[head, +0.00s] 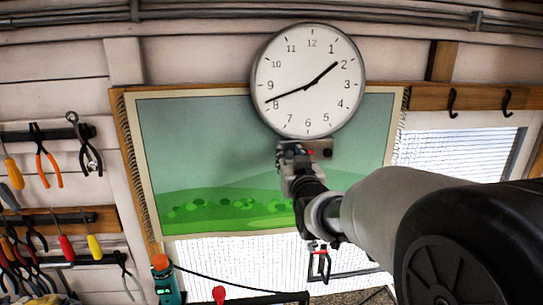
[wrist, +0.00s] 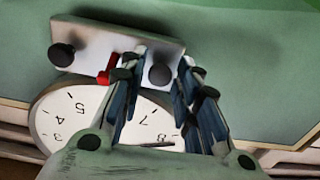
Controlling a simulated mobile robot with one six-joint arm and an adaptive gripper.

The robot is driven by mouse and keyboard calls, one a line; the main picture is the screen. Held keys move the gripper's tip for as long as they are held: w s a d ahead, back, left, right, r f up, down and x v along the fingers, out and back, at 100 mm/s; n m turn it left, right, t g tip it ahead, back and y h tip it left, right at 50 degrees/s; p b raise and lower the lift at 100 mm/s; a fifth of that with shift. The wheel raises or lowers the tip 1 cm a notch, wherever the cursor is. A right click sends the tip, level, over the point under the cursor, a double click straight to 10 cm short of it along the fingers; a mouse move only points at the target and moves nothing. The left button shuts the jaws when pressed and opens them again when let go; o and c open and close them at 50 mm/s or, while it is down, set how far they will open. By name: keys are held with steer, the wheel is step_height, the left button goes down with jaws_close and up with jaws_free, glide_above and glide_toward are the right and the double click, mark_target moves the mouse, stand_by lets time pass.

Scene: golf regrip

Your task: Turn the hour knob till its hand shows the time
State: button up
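A round white wall clock (head: 300,65) hangs at the top middle of the head view. Its short hand points just short of 2, and its long hand points just above 8. Below it is a pale plate (wrist: 90,40) with two black knobs and a small red piece (wrist: 104,75) between them. One knob (wrist: 62,54) is clear of my gripper. My gripper (wrist: 165,68) is open, its fingertips on either side of the other knob (wrist: 160,75), with gaps showing. In the head view my gripper hides that left-hand knob. Whether either fingertip touches it I cannot tell.
A green landscape picture (head: 200,140) hangs behind the clock and plate. Pliers (head: 45,155) and other hand tools hang on the left wall. Hooks (head: 453,102) and a bright window (head: 460,150) are at the right. My arm crosses the lower right.

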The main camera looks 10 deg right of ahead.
steer(key=shift+c, duration=0.2)
jaws_close()
steer(key=shift+f+m+b, duration=0.1)
steer(key=shift+m+b, duration=0.2)
steer(key=shift+b, duration=0.35)
steer(key=m+b, duration=0.2)
steer(key=b, duration=0.1)
steer(key=shift+f, duration=0.1)
steer(key=m+b, duration=0.4)
steer(key=b, duration=0.1)
steer(key=shift+m, duration=0.3)
steer(key=m+b, duration=0.6)
steer(key=m, duration=0.2)
steer(key=m+b, duration=0.2)
steer(key=shift+r+m, duration=0.2)
steer(key=shift+m, duration=0.2)
